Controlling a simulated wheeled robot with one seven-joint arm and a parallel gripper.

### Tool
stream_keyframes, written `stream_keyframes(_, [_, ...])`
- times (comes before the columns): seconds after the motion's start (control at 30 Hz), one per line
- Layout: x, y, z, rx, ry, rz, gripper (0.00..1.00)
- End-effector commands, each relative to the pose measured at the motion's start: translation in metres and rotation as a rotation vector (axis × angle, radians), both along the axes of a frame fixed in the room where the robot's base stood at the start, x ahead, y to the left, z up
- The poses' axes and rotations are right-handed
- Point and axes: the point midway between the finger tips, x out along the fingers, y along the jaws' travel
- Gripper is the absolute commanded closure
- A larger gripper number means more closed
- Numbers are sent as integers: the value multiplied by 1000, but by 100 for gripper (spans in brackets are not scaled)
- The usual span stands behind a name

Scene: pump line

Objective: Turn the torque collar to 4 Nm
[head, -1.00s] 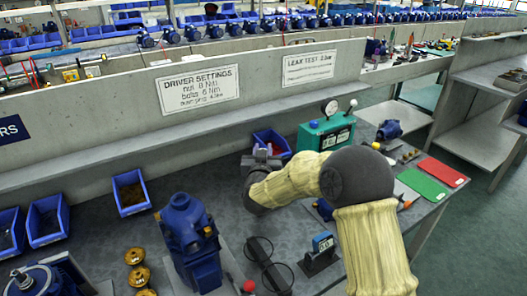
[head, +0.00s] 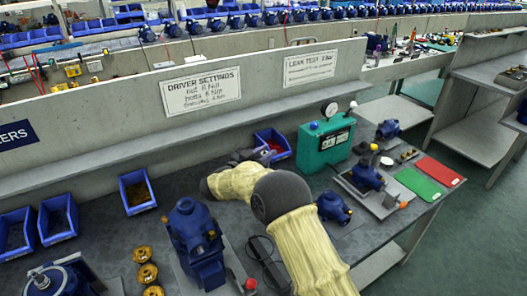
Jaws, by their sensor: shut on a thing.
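My gripper (head: 245,157) is at the back of the bench, just left of the blue bin by the wall. It is seen from behind and is mostly hidden by my pale-sleeved arm. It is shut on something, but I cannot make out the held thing. The torque collar and its scale cannot be made out in this view. The driver settings sign (head: 200,91) on the wall panel lists torque values in Nm; its lower line is too blurred to read surely.
A blue bin (head: 272,145) and a green leak tester (head: 325,146) stand behind my arm. A blue pump (head: 195,240) stands front left, beside brass parts (head: 147,273). Another blue pump (head: 333,207) is right of my arm. Green (head: 419,184) and red mats lie at right.

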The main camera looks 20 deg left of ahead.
Motion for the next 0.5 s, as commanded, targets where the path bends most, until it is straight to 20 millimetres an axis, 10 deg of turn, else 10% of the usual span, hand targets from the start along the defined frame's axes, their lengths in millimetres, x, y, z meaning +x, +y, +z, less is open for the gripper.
stream_keyframes(0.5, [0, 1, 1, 1, -1, -45, 98])
